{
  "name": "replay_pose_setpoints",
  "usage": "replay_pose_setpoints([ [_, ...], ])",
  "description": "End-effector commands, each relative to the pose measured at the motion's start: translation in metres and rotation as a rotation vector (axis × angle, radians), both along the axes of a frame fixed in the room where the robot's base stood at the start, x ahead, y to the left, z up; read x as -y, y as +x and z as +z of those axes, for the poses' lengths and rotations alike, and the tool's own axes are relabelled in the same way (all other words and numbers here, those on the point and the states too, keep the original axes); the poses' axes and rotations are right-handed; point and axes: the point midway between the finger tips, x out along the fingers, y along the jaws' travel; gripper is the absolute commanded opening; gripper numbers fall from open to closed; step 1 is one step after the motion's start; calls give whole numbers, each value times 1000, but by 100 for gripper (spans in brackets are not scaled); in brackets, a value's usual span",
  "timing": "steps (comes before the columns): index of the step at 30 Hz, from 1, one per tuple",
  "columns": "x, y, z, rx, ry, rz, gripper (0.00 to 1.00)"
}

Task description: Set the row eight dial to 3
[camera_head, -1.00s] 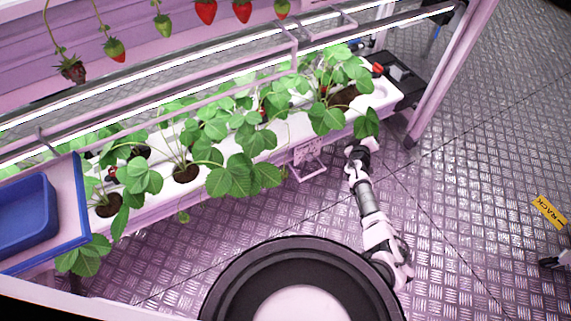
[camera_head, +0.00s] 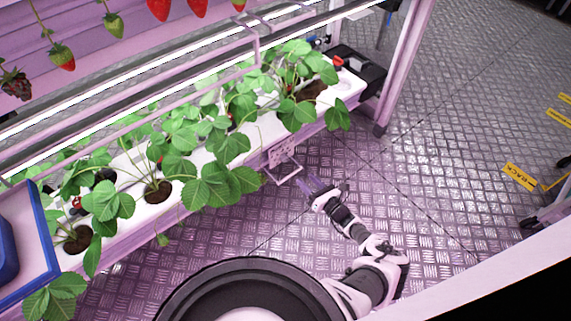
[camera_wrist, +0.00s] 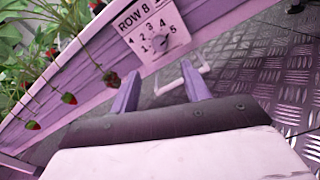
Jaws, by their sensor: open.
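The row eight dial (camera_wrist: 158,42) sits on a pale panel marked ROW 8 (camera_wrist: 150,32) on the front of the white trough, with small numbers around it. Its pointer is too small to read surely. The same panel shows in the head view (camera_head: 281,152). My gripper (camera_wrist: 160,84) is open and empty in the wrist view, its two purple fingers below the panel and apart from the dial. In the head view my gripper (camera_head: 312,187) is just right of and below the panel.
A pale loop handle (camera_wrist: 190,82) projects beneath the panel, close to the right finger. Strawberry plants (camera_head: 205,150) overhang the trough (camera_head: 335,112), and hanging berries (camera_wrist: 68,98) show at left. A rack post (camera_head: 403,65) stands right; open metal floor (camera_head: 440,140) lies beyond.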

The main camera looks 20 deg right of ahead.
Motion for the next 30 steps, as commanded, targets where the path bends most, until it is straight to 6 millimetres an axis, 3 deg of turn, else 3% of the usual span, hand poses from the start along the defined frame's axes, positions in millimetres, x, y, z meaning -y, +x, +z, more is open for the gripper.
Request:
replay_pose_setpoints([
  [9, -25, 65, -4, 1, 1, 3, 47],
  [15, -34, 93, -2, 0, 1, -1, 47],
  [28, -37, 103, 0, -1, 3, -2, 47],
  [30, -37, 103, 0, -1, 3, -2, 40],
])
